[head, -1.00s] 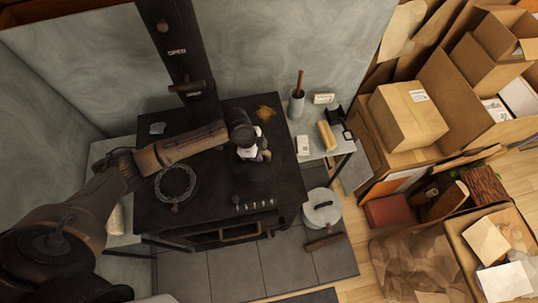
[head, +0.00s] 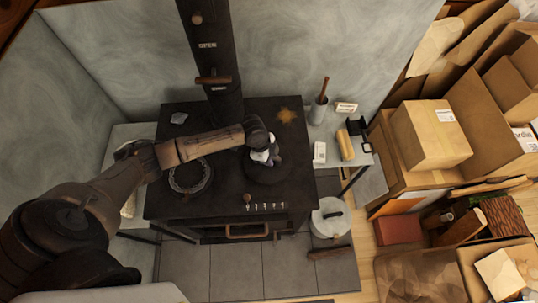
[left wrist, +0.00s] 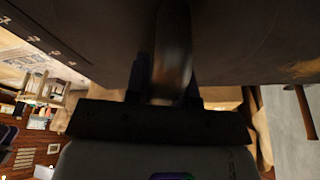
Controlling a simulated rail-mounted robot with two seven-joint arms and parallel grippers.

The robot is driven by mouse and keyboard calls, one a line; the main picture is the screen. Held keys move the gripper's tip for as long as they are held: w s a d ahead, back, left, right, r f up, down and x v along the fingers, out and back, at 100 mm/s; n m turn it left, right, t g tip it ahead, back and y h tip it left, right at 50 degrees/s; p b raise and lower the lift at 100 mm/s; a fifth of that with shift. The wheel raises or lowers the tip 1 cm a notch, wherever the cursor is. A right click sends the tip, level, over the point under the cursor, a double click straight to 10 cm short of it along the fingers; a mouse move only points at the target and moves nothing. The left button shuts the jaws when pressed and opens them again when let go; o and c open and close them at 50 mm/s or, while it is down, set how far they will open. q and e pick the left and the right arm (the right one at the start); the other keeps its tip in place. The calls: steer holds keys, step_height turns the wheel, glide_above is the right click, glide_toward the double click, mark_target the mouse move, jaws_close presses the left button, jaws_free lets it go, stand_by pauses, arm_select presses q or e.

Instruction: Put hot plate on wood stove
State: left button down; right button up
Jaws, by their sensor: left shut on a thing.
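The black wood stove (head: 215,120) stands in the middle of the head view, with its dark pipe rising at the back. A dark round hot plate (head: 268,176) is on the right part of the stove top, under my left gripper (head: 268,157). Its edge is hard to tell from the black top. My left gripper is shut on its handle, a blurred brownish bar (left wrist: 172,55) between the fingers in the left wrist view. A ring-shaped burner (head: 190,176) shows on the left part of the stove, partly under my arm. My right gripper is out of view.
A side shelf right of the stove holds a utensil pot (head: 318,113), a yellow roll (head: 345,144) and small boxes. A lidded pot (head: 330,217) stands on the floor tiles. Cardboard boxes (head: 430,135) crowd the right. The tiles (head: 235,270) before the stove look clear.

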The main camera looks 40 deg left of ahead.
arm_select(q)
steer(key=shift+w, duration=0.1)
steer(key=c, duration=1.4)
jaws_free()
steer(key=shift+f, duration=0.1)
steer(key=o, duration=0.4)
steer(key=shift+o, duration=0.2)
steer(key=p+v, duration=0.1)
steer(key=v, duration=1.1)
steer(key=s+d+f+n+t, duration=0.1)
steer(key=s+d+f+n, duration=0.35)
steer(key=s+d, duration=0.75)
steer(key=s+a+r+n+t+y, duration=0.1)
steer(key=s+a+r+n+y, duration=0.1)
steer(key=s+n, duration=0.4)
steer(key=s+y, duration=0.1)
steer(key=s, duration=0.4)
steer(key=shift+s+n, duration=0.35)
